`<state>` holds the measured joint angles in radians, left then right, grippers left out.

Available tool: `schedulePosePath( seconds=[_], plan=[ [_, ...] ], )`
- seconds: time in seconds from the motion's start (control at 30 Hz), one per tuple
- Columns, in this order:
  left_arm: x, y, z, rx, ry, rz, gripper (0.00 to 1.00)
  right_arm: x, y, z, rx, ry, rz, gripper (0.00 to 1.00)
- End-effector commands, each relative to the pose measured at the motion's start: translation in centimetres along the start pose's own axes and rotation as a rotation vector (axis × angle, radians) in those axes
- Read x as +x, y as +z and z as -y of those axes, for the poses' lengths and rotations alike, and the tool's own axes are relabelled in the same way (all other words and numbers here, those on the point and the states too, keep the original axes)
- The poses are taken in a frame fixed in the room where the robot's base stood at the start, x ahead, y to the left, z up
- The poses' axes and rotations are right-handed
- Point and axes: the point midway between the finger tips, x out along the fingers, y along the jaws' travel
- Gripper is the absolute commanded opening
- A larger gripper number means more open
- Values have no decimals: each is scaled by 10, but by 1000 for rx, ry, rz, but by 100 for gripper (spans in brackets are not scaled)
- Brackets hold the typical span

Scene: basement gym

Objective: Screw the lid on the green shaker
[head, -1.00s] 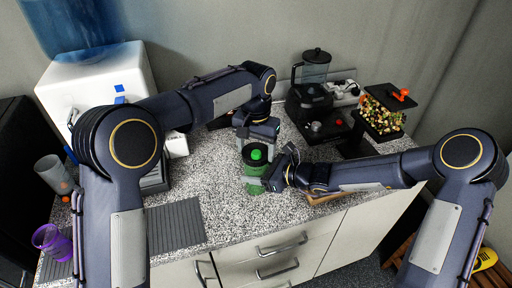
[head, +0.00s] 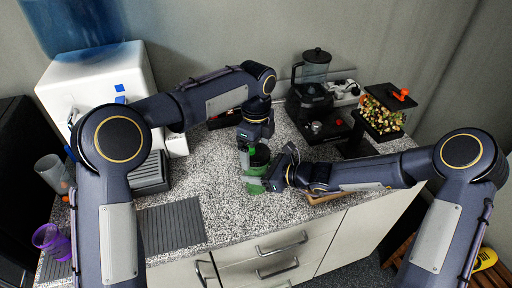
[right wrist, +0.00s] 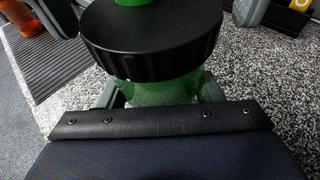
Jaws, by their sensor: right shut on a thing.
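The green shaker (head: 253,184) stands upright near the front of the speckled counter. Its black lid (right wrist: 150,45), with a green cap (right wrist: 133,3), sits on top of the shaker in the right wrist view; whether the threads are engaged cannot be told. My right gripper (head: 262,183) is shut on the shaker's body from the right. My left gripper (head: 254,148) points down over the lid and hides part of it in the head view. In the right wrist view its fingers stand apart, one on each side of the lid, with gaps.
A black blender (head: 312,90) stands at the back, beside a clear container of colourful pieces (head: 382,112). A white water dispenser (head: 95,85) is at the left. A grey cup (head: 52,173) and a purple cup (head: 50,240) stand at the left edge. A ribbed grey mat (head: 172,227) lies left of the shaker.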

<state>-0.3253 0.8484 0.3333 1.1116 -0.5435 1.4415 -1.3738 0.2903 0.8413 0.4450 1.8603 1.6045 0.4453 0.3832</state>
Motion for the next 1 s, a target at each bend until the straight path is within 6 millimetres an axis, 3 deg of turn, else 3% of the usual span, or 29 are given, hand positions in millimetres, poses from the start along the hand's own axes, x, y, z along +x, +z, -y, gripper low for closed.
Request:
schedulePosePath(
  seconds=[0.37, 0.47, 0.8, 1.0],
  plan=[
    [-5, 0, 0, -1, 0, 0, 94, 0, 0, 0, 1, 0, -1, 0],
    [-18, 0, 1, -2, -3, 1, 94, 0, 0, 0, 1, 0, -1, 0],
    [-88, 0, 1, -2, -3, -1, 94, 0, 0, 0, 1, 0, 0, 0],
    [-114, 0, 1, 0, -1, 0, 94, 0, 0, 0, 1, 1, 0, 0]
  ],
)
